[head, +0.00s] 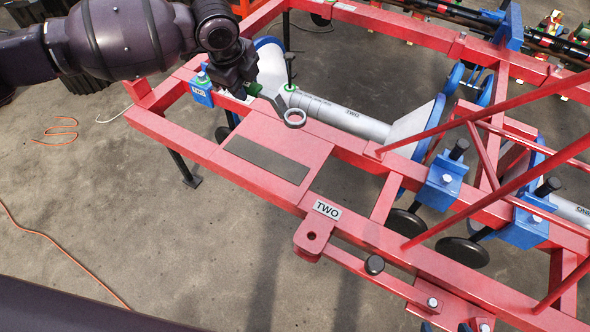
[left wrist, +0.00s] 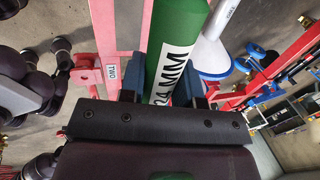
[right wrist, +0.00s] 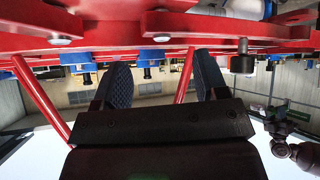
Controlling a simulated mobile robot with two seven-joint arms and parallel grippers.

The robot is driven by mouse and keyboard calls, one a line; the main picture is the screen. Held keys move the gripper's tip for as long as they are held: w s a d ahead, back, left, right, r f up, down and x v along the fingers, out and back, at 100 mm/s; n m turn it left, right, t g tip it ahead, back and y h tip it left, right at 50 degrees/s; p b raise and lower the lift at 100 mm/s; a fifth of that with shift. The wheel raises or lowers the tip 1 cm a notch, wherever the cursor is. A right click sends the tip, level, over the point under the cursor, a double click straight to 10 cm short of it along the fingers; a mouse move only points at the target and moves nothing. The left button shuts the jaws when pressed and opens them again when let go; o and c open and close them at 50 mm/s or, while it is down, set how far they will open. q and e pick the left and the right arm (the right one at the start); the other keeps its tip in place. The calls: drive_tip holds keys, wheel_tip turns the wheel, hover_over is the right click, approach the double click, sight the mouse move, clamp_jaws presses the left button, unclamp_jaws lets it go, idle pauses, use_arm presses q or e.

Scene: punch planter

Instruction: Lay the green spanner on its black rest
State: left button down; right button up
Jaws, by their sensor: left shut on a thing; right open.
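The green spanner (left wrist: 180,45) is held by its green handle, marked 24 MM, between the fingers of my left gripper (left wrist: 170,85). In the head view my left gripper (head: 246,88) is at the upper middle, and the spanner's grey ring end (head: 294,118) points right, over the far side of the red frame. The black rest (head: 266,160) is a flat dark rectangle on a red plate, nearer the camera than the ring end; nothing lies on it. The spanner's height above the plate is hard to tell. My right gripper (right wrist: 163,80) is open and empty, outside the head view.
A red frame with a TWO plate (head: 327,209) surrounds the rest. A grey cylinder (head: 345,117) lies behind it. Slanted red bars (head: 510,195) and blue clamps (head: 440,180) stand to the right. Orange cable (head: 60,238) lies on the open floor at left.

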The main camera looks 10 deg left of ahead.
use_arm(q)
drive_tip(key=shift+r, duration=0.15)
use_arm(e)
drive_tip(key=shift+w+r, duration=0.1)
drive_tip(key=shift+r, duration=0.05)
use_arm(q)
wheel_tip(320, 180, down, 18)
drive_tip(key=b, duration=0.5)
use_arm(e)
drive_tip(key=shift+w+a+f+n, duration=0.2)
drive_tip(key=shift+f+n, duration=0.15)
drive_tip(key=shift+f, duration=0.2)
drive_tip(key=shift+w+a+f+n, duration=0.15)
drive_tip(key=shift+f+n, duration=0.2)
drive_tip(key=shift+f, duration=0.2)
use_arm(q)
drive_tip(key=shift+f, duration=0.9)
use_arm(e)
drive_tip(key=shift+r, duration=0.2)
drive_tip(key=shift+w, duration=0.1)
